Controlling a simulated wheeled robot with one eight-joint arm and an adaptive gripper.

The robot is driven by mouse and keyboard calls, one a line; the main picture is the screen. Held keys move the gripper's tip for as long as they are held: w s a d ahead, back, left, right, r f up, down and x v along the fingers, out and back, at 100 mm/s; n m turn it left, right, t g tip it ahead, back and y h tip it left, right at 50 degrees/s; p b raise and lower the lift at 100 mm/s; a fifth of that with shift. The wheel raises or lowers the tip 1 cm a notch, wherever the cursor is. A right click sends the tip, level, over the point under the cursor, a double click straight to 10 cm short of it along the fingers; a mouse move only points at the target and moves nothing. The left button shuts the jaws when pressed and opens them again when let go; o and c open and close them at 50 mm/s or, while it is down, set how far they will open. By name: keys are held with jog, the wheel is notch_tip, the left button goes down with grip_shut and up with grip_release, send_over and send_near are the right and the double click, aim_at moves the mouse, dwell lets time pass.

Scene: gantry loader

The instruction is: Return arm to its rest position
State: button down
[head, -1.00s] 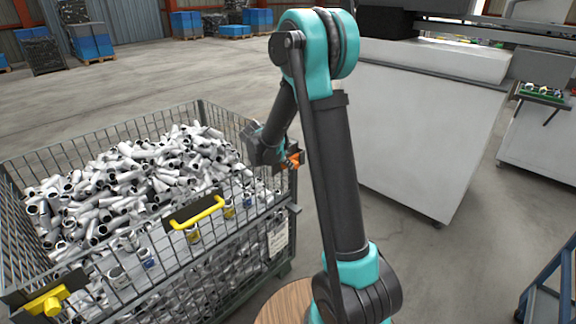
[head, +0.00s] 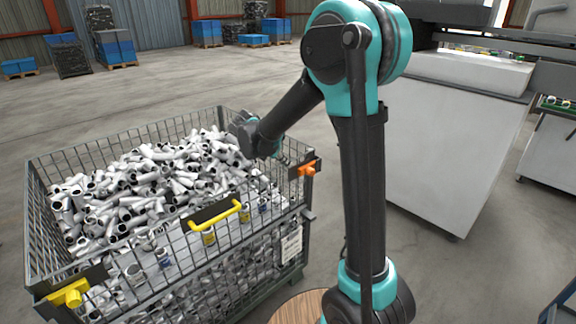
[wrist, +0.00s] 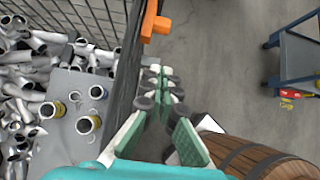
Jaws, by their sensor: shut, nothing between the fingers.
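My arm is bent at a raised teal elbow, with its forearm reaching down and left in the head view. My gripper (wrist: 166,75) is at the end of it, with green and white fingers, shut and empty. In the head view it is mostly hidden by the wrist near the right corner of the wire cage (head: 262,226). In the wrist view the fingers are beside the dark cage edge (wrist: 126,70), over the floor side. Whether they touch it I cannot tell.
The cage holds many white pipe fittings (head: 150,185). An orange latch (head: 306,170) is at its corner, also in the wrist view (wrist: 155,22). A wooden barrel (wrist: 245,155) stands close by. A blue cart (wrist: 295,60) and a white machine (head: 450,140) are on the right.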

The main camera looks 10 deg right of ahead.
jog(key=shift+s+d, duration=0.1)
jog(key=s+d+f+m+y, duration=0.2)
jog(key=s+d+f+m, duration=0.1)
jog(key=s+m, duration=0.5)
jog(key=s+d+f+m+y, duration=0.2)
jog(key=s+f+m, duration=0.1)
jog(key=s+m, duration=0.5)
jog(key=s+d+f+m+y, duration=0.2)
jog(key=s+d+f+m, duration=0.1)
jog(key=s+m, duration=0.6)
jog(key=s, duration=0.2)
jog(key=shift+s+d+f+g+y, duration=0.3)
jog(key=shift+s+f, duration=0.05)
jog(key=shift+s, duration=0.05)
